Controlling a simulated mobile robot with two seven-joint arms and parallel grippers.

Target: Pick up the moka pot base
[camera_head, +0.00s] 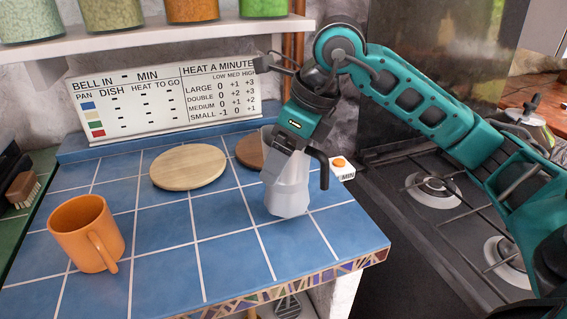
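The grey, faceted moka pot base (287,196) stands upright on the blue tiled counter, near its right side. A black handle is on its right. My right arm reaches in from the right, and its gripper (288,152) points down at the pot from above, overlapping its upper part. The fingertips are not clearly visible, so I cannot tell whether they are around the pot or closed on it. My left gripper is not in view.
An orange mug (78,232) stands at the left. A pale round board (188,167) and a darker one (250,152) lie behind. A white box with an orange button (341,169) is right of the pot. A stove (433,190) adjoins. The front counter is clear.

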